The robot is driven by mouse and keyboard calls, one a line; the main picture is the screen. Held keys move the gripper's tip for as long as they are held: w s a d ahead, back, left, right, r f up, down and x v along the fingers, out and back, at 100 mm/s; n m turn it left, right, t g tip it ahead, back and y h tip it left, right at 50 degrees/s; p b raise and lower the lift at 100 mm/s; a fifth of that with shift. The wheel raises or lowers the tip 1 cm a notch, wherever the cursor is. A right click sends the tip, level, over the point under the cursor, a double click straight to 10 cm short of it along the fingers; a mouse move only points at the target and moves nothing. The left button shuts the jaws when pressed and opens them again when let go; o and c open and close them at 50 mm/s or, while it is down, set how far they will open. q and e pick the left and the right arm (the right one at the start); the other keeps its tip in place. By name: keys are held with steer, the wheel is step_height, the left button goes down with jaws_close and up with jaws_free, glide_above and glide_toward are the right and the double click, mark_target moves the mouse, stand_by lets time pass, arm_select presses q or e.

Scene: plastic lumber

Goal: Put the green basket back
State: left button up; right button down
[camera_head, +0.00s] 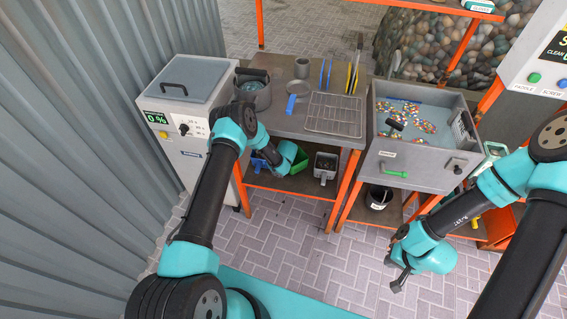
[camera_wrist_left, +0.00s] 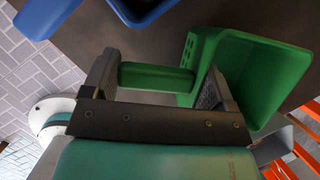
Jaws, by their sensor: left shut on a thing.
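The green basket (camera_head: 300,162) is on the lower shelf under the workbench in the head view, partly hidden by my left wrist. In the left wrist view the basket (camera_wrist_left: 268,75) is at the right, its open side showing and looking empty. Its green handle (camera_wrist_left: 152,77) lies between the fingers of my left gripper (camera_wrist_left: 157,82), which is shut on it. In the head view the left gripper's fingers are mostly hidden by the arm. My right gripper (camera_head: 393,274) hangs over the paved floor at the lower right, its fingers apart and empty.
A blue basket (camera_head: 258,163) is left of the green one and also shows in the left wrist view (camera_wrist_left: 140,8). A grey basket (camera_head: 326,163) is to the right. The workbench top (camera_head: 290,122) is above, with orange legs (camera_head: 345,185) beside the shelf.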

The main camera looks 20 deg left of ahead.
arm_select(q)
steer(key=shift+f, duration=0.3)
steer(key=o, duration=1.1)
steer(key=shift+c, duration=0.2)
steer(key=v, duration=0.7)
steer(key=shift+r, duration=0.35)
steer(key=shift+s+d, duration=0.1)
